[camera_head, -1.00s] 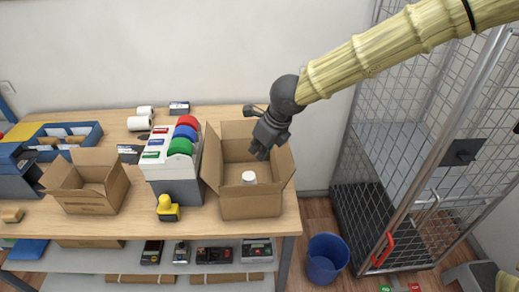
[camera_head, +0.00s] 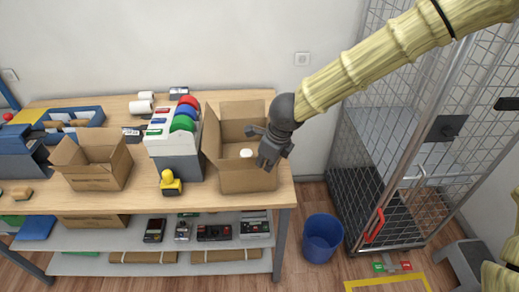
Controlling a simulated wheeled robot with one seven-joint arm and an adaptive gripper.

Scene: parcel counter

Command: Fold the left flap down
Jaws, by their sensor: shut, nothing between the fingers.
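An open cardboard box (camera_head: 248,180) stands near the right end of the counter. Its left flap (camera_head: 211,131) stands up, leaning slightly outward. The back flap (camera_head: 242,109) is also up. The right side of the box is largely hidden by my gripper, so I cannot tell how its right flap lies. A white-capped item (camera_head: 246,153) shows inside the box. My gripper (camera_head: 266,160) is shut and empty, over the box's right side and apart from the left flap. I cannot tell whether it touches the box.
A grey dispenser with coloured rolls (camera_head: 175,155) stands close to the box's left. A yellow-topped tool (camera_head: 171,183) and a smaller open carton (camera_head: 93,180) are farther left. A wire cage trolley (camera_head: 385,185) and blue bin (camera_head: 322,238) stand to the right of the counter (camera_head: 215,203).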

